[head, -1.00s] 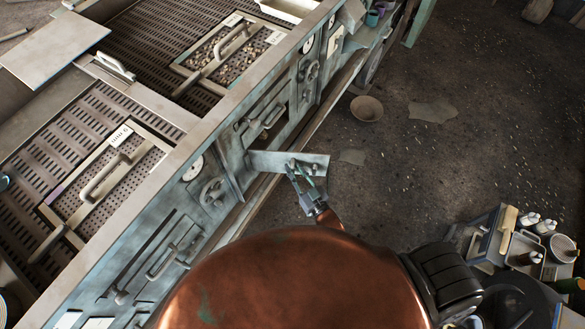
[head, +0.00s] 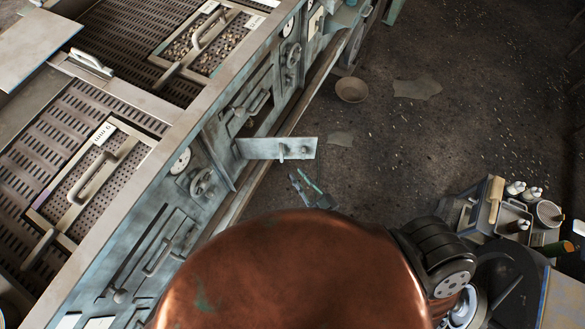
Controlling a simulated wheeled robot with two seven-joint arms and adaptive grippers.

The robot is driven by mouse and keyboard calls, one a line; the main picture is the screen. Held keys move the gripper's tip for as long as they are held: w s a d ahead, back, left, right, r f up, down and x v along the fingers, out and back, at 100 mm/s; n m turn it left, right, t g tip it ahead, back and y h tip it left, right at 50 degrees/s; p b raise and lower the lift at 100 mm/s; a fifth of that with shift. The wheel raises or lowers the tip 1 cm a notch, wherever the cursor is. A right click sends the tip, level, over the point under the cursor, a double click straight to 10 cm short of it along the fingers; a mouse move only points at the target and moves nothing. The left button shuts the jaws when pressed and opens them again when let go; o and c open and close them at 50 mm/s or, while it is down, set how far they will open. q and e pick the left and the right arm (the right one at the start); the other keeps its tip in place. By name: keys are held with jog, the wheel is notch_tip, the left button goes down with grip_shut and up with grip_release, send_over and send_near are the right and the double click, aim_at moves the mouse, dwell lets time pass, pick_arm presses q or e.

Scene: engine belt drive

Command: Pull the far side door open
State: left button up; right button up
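The far side door (head: 260,148) is a pale grey-blue metal panel on the side of the long machine. It stands swung out from the machine's side, with its handle (head: 294,150) on the face turned toward me. Behind it, part of a dark opening shows in the side wall. My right gripper (head: 303,181) is just below the door, apart from the handle. Its fingers are spread with nothing between them; the rest of that arm is hidden behind my copper-coloured body. My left gripper is not in view.
The near side door (head: 150,256) lies flat against the machine. A valve wheel (head: 203,183) and a round gauge (head: 180,160) sit between the doors. A bowl (head: 352,89) lies on the floor. A cluttered cart (head: 458,215) stands at right. The floor between is mostly clear.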

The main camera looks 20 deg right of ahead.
jog(key=shift+s, duration=0.25)
jog(key=shift+c, duration=0.7)
